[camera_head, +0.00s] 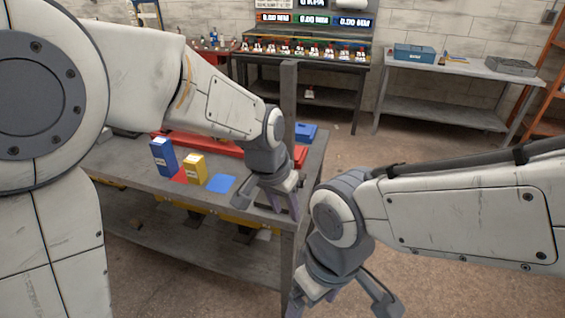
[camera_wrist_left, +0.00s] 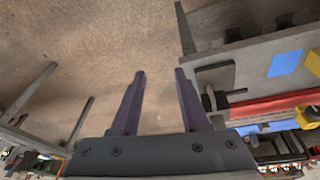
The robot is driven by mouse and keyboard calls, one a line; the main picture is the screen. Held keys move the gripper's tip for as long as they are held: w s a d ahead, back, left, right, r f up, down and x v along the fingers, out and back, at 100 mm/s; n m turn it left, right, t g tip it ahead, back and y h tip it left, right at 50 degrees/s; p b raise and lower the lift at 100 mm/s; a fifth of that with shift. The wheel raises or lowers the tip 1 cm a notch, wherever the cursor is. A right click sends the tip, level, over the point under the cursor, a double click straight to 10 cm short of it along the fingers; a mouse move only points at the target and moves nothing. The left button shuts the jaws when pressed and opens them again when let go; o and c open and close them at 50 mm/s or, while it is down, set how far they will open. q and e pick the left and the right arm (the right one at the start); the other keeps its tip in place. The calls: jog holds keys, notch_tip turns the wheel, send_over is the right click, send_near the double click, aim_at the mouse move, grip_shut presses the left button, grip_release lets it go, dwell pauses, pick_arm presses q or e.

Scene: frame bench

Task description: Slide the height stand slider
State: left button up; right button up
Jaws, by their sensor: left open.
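My left gripper (camera_head: 283,207) is open and empty over the right front corner of the workbench (camera_head: 225,195). Its two purple fingers (camera_wrist_left: 160,75) are apart in the left wrist view, with only floor between them. Right of them in that view, a small stand with a grey plate (camera_wrist_left: 215,76) and a dark knob-like part (camera_wrist_left: 210,100) sits on the bench; it looks like the height stand, and I cannot clearly make out its slider. In the head view my left gripper largely covers that spot. My right gripper (camera_head: 342,295) is open and empty, off the bench's right end.
A blue box (camera_head: 163,157), a yellow box (camera_head: 195,169), a red mat and a blue mat (camera_head: 221,184) lie left of my left gripper. A tall grey post (camera_head: 288,100) rises behind it.

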pick_arm(q)
jog(key=w+a+t+p, duration=0.2)
jog(key=w+a+p, duration=0.1)
jog(key=w, duration=1.4)
jog(key=shift+n, duration=0.3)
jog(key=x, duration=0.3)
jog(key=p+x, duration=0.1)
jog(key=x, duration=0.2)
jog(key=p+x, duration=0.1)
jog(key=x, duration=0.2)
jog(key=shift+s+f, duration=0.25)
jog(key=shift+f, duration=0.1)
jog(key=shift+w+d+f, duration=0.15)
jog(key=shift+f, duration=0.4)
pick_arm(e)
notch_tip(320, 180, up, 6)
jog(key=shift+r, duration=0.2)
jog(key=shift+a, duration=0.1)
pick_arm(q)
grip_shut()
